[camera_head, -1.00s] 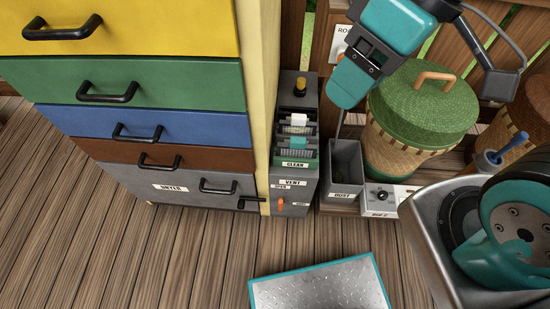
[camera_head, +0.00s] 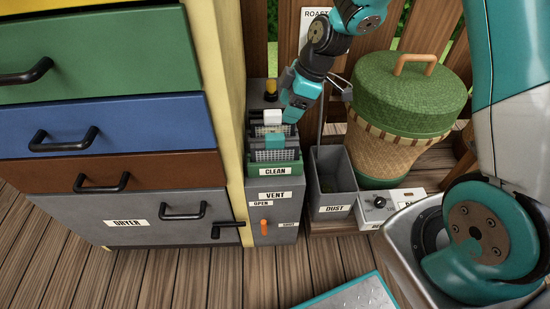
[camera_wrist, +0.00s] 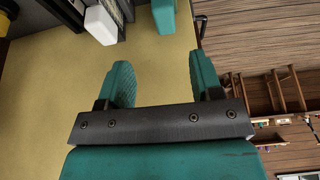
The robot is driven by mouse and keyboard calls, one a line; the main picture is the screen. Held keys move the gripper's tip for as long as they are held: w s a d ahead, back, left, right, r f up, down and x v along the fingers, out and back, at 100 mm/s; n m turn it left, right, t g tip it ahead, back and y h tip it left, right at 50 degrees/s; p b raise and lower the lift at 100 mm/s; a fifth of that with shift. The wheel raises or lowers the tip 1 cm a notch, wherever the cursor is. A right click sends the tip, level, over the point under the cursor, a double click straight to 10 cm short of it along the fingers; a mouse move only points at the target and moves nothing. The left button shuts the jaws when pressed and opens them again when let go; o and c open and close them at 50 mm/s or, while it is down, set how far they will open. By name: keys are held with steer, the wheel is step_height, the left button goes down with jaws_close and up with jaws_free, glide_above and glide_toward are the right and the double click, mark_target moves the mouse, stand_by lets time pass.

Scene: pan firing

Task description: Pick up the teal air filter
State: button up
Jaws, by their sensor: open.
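The teal air filter (camera_head: 275,140) stands in the rack marked CLEAN (camera_head: 275,170), its teal block on top and grey mesh below. A filter with a white block (camera_head: 272,117) stands just behind it. My gripper (camera_head: 291,112) is above and close to the right of the two blocks, apart from the teal one as far as I can tell. In the wrist view, my gripper's fingers (camera_wrist: 162,72) are spread and empty. The teal block (camera_wrist: 164,18) shows beyond them at the top, with the white block (camera_wrist: 101,25) to its left.
A drawer cabinet (camera_head: 110,140) stands left of the rack, its yellow side close by. A grey DUST bin (camera_head: 334,190), a switch box (camera_head: 390,203) and a green-lidded basket (camera_head: 405,110) stand to the right. An orange VENT lever (camera_head: 264,228) is below the rack.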

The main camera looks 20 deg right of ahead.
mark_target(275, 136)
steer(key=b+x, duration=0.1)
steer(key=x, duration=0.5)
steer(key=shift+a+f, duration=0.15)
steer(key=shift+f, duration=0.25)
steer(key=x, duration=0.1)
steer(key=b+x, duration=0.1)
steer(key=x, duration=0.3)
steer(key=shift+s+f, duration=0.2)
steer(key=shift+s, duration=0.15)
steer(key=shift+r, duration=0.1)
jaws_close()
